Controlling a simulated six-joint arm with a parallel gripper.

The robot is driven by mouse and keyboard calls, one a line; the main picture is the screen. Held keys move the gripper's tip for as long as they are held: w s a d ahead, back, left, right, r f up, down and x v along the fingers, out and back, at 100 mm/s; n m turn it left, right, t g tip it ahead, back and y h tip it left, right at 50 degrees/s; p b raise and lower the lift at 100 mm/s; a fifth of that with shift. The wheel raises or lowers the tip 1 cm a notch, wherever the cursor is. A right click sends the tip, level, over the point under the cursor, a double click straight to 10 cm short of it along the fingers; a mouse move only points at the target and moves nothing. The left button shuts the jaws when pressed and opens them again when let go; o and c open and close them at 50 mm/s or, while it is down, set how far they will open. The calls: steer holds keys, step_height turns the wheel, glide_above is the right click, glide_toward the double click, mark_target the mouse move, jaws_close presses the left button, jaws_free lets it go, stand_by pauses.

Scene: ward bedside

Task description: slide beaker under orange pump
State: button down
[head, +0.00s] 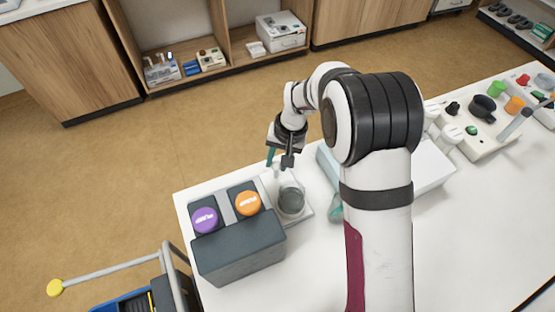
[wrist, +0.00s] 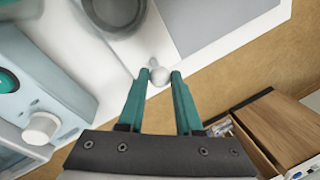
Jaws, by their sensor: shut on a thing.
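The beaker (head: 291,202) is clear with grey-looking contents and stands on a pale plate (head: 306,215), just right of the orange pump. The orange pump (head: 248,204) shows its orange round cap on a dark body. In the wrist view, part of the beaker (wrist: 114,10) shows at the top edge. My gripper (head: 280,163) is above the far side of the plate. Its teal fingers (wrist: 160,74) are shut on a small whitish knob (wrist: 159,76) near the plate's edge, apart from the beaker. The knob's lower attachment is unclear.
A purple pump (head: 205,220) stands left of the orange one, both behind a dark grey box (head: 240,254). A pale device with a teal button (wrist: 7,80) is close on the other side. My arm hides part of the table (head: 470,225). The floor is beyond the table edge.

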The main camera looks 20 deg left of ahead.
steer(key=s+a, duration=0.7)
steer(key=a, duration=0.1)
steer(key=shift+s, duration=0.4)
steer(key=c, duration=0.6)
jaws_free()
steer(key=shift+d, duration=0.1)
steer(key=d+r, duration=0.1)
steer(key=r, duration=0.4)
steer(key=d+r, duration=0.1)
steer(key=r, duration=0.4)
steer(key=d+r, duration=0.1)
steer(key=r, duration=0.4)
steer(key=shift+w+r, duration=0.25)
steer(key=shift+w, duration=0.05)
